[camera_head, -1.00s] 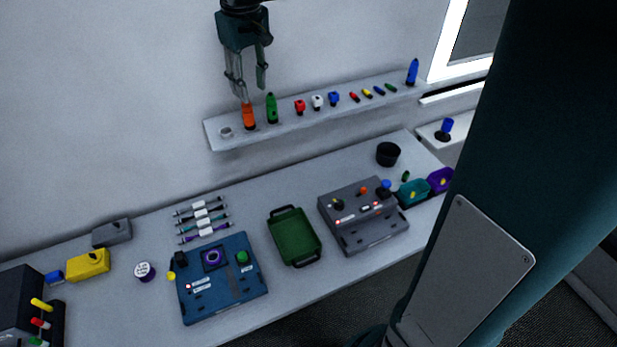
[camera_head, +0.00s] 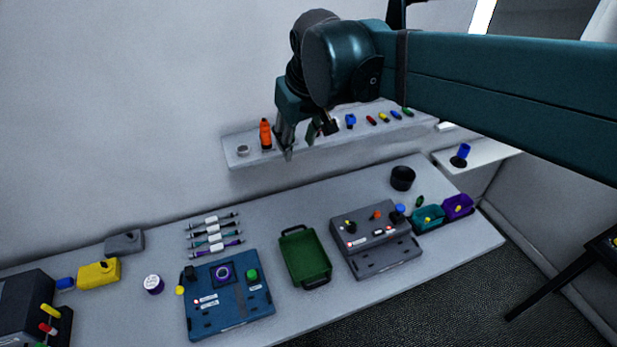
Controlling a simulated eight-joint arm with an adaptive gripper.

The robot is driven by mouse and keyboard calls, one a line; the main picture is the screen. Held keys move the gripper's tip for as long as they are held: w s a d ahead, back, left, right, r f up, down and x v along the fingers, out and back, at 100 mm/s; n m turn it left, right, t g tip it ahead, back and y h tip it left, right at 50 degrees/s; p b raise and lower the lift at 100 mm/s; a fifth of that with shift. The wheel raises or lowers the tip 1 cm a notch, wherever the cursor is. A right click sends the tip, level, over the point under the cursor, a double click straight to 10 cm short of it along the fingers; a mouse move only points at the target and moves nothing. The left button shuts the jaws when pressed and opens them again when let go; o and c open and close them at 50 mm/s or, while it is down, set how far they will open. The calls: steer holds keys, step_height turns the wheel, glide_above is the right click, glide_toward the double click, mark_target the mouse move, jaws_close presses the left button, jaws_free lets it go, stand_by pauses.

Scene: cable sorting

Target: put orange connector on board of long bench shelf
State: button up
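The orange connector (camera_head: 265,134) stands upright near the left end of the long shelf (camera_head: 240,160) on the wall, right of a small grey ring. My gripper (camera_head: 306,143) is just right of the connector, low at the shelf's front, and does not hold it. A gap shows between the connector and the nearer finger. The fingers look spread apart. A bit of a green connector (camera_head: 313,131) shows between or behind the fingers; whether they touch it I cannot tell. My wrist and fingers hide part of the shelf row there.
A blue connector (camera_head: 350,121) and several small coloured pieces stand farther right on the shelf. The bench below holds a green tray (camera_head: 305,258), a blue panel (camera_head: 228,299), a grey panel (camera_head: 376,242) and a black cup (camera_head: 402,178).

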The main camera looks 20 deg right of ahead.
steer(key=s+f+m+t, duration=0.1)
steer(key=s+f, duration=0.3)
steer(key=s, duration=0.2)
steer(key=s+d+f+t, duration=0.1)
steer(key=s+f+t, duration=0.1)
steer(key=s+f, duration=0.2)
steer(key=shift+s+m, duration=0.4)
steer(key=shift+s, duration=1.4)
